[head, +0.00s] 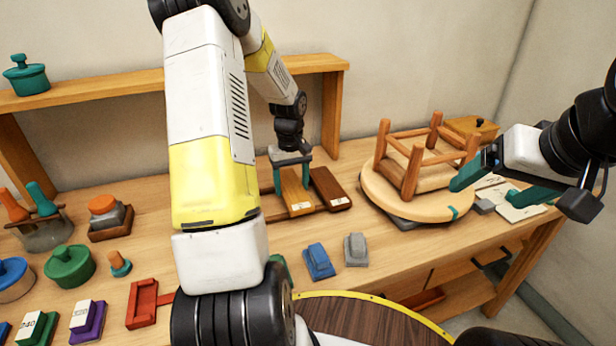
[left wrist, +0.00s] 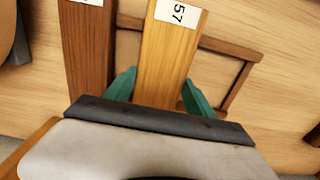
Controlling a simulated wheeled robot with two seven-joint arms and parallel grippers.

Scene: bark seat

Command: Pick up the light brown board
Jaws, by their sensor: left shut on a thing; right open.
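The light brown board (head: 296,192) has a white label at its near end and lies beside a dark brown board (head: 329,186) on the bench. My left gripper (head: 291,168) is shut on the light brown board, reaching it from above. In the left wrist view, the teal fingers of the left gripper (left wrist: 160,92) are on either side of the light brown board (left wrist: 170,48), which has a label reading 57. The dark brown board (left wrist: 90,45) is to its left there. My right gripper (head: 500,185) is open and empty near the stool.
An upturned wooden stool (head: 425,197) stands right of the boards. A brown wooden frame (left wrist: 238,78) lies around and beneath the boards. Blue (head: 318,260) and grey (head: 356,249) blocks sit in front. A raised shelf (head: 110,88) runs behind; stampers and lidded pots are at left.

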